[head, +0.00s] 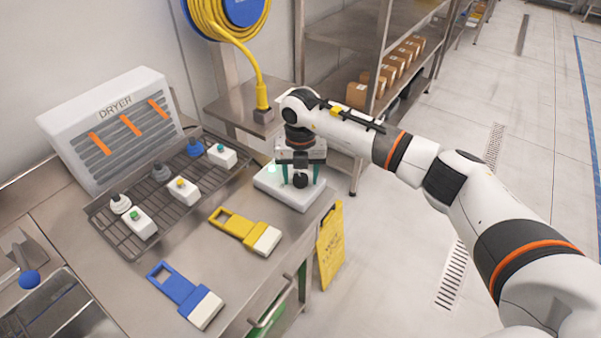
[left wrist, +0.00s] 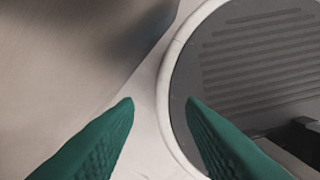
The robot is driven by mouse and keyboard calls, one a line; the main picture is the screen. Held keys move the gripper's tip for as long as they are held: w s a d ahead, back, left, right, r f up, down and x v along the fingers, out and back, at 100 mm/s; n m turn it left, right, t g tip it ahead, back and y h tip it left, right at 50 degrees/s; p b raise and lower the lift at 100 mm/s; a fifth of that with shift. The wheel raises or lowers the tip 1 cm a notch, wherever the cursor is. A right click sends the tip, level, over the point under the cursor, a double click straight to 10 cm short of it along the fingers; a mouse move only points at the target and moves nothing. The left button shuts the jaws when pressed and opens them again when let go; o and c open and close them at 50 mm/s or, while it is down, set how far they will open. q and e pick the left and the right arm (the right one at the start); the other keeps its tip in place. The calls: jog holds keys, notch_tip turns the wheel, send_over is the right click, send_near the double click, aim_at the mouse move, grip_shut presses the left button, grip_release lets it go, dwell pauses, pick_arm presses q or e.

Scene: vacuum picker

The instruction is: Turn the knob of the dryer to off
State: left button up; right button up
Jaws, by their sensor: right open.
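The white dryer (head: 105,125), labelled DRYER and with orange strips on its slatted front, stands against the wall at the left in the head view. A flat white box (head: 273,190) with a dark round knob (head: 300,181) and a small pale green light sits at the counter's right end. My right gripper (head: 301,176) points down over this box. Its teal fingers are apart, one on each side of the knob; I cannot tell whether they touch it. The knob's setting is hidden. My left gripper (left wrist: 160,103) is open and empty in the left wrist view, away from the counter.
A wire rack (head: 128,240) with several small white blocks and nozzles lies before the dryer. A yellow tool (head: 232,222) and a blue tool (head: 178,286) lie on the counter (head: 225,275). A shelf with boxes stands behind. Open floor lies right.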

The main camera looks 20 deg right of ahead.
jog(key=c, duration=1)
jog(key=shift+o, duration=0.2)
jog(key=n+b, duration=0.2)
jog(key=shift+n, duration=0.4)
jog(key=n+b, duration=0.3)
jog(key=shift+f+n, duration=0.1)
jog(key=shift+n, duration=0.2)
jog(key=n+b, duration=0.2)
jog(key=n, duration=0.1)
jog(key=shift+n, duration=0.3)
jog(key=shift+r+n+b, duration=0.2)
jog(key=shift+n+b, duration=0.7)
jog(key=shift+n, duration=1)
